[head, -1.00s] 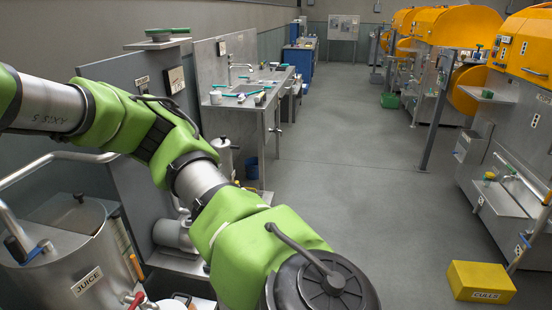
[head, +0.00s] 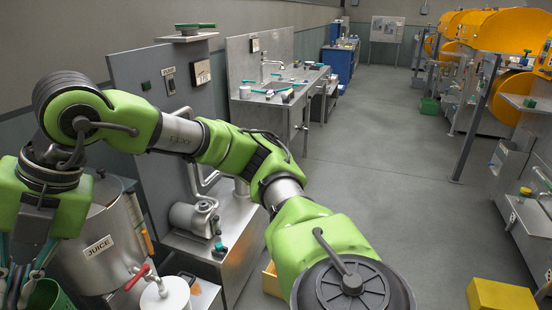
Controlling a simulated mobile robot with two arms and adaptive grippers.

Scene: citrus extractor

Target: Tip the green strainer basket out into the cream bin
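A green mesh-like container (head: 50,297), perhaps the strainer basket, shows at the bottom left, cut off by the picture's edge. My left gripper (head: 22,285) hangs at the far left with its dark, teal-edged fingers beside this container. I cannot tell whether they hold it. A tan-yellow box (head: 271,281) shows partly behind my arm at the bottom; I cannot tell whether it is the cream bin. My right gripper is not in view.
A steel tank labelled JUICE (head: 98,262) stands at lower left, beside a white lidded cylinder (head: 165,296) and a steel pump (head: 195,216). A sink bench (head: 270,105) stands behind. A yellow box (head: 500,295) lies at lower right. The middle floor is clear.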

